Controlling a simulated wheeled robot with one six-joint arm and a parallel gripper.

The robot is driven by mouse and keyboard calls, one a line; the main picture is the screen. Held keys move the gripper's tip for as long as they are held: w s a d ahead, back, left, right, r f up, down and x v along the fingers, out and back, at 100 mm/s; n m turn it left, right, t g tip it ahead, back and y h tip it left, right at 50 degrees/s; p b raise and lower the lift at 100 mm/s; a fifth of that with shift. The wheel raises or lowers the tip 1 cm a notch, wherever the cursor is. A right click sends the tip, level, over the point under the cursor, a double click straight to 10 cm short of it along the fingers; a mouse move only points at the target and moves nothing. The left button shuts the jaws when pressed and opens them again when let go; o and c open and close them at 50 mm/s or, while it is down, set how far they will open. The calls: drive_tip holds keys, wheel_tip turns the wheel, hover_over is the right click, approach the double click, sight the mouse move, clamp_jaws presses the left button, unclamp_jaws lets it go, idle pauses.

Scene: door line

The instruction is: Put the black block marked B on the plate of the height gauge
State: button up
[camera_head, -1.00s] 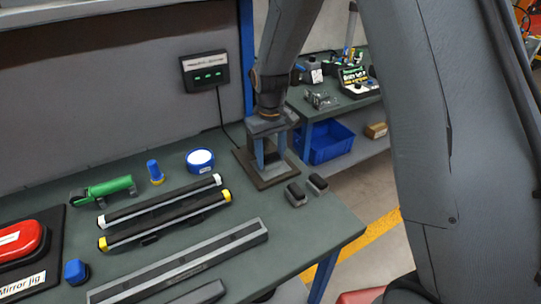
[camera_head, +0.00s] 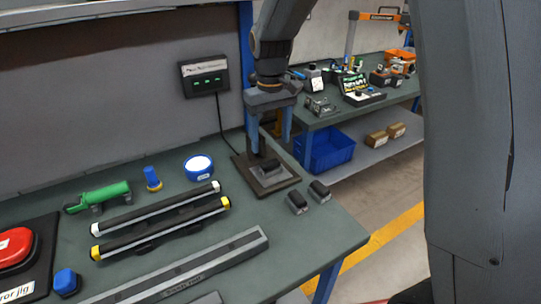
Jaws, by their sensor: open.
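The height gauge's dark square plate (camera_head: 241,172) lies at the back right of the bench, with a cable running up to its readout box (camera_head: 205,75) on the panel. A black block (camera_head: 271,166) rests near the middle of the plate, on a grey pad. My gripper (camera_head: 271,145) points down over the plate with its blue fingers spread wide, open and empty. The fingertips are a little above the block and apart from it. Two similar dark blocks, a left one (camera_head: 297,203) and a right one (camera_head: 319,191), stand on the bench in front of the plate. I cannot read a letter on any block.
Blue tape roll (camera_head: 199,168), blue-yellow piece (camera_head: 152,179), green tool (camera_head: 97,197), black bars (camera_head: 165,229) and grey rail (camera_head: 195,270) lie left and front. A red part (camera_head: 15,245) is far left. A second bench (camera_head: 375,104) with a blue bin (camera_head: 328,150) stands behind right.

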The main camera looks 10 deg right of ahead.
drive_tip(key=s+d+f+m, duration=0.2)
drive_tip(key=s+d, duration=0.3)
drive_tip(key=s, duration=0.5)
drive_tip(key=s+d+f+m+t, duration=0.1)
drive_tip(key=s+d+f+m, duration=0.1)
drive_tip(key=s+d, duration=0.4)
drive_tip(key=s, duration=0.4)
drive_tip(key=shift+d+f+m+b, duration=0.25)
drive_tip(key=shift+m+b, duration=0.05)
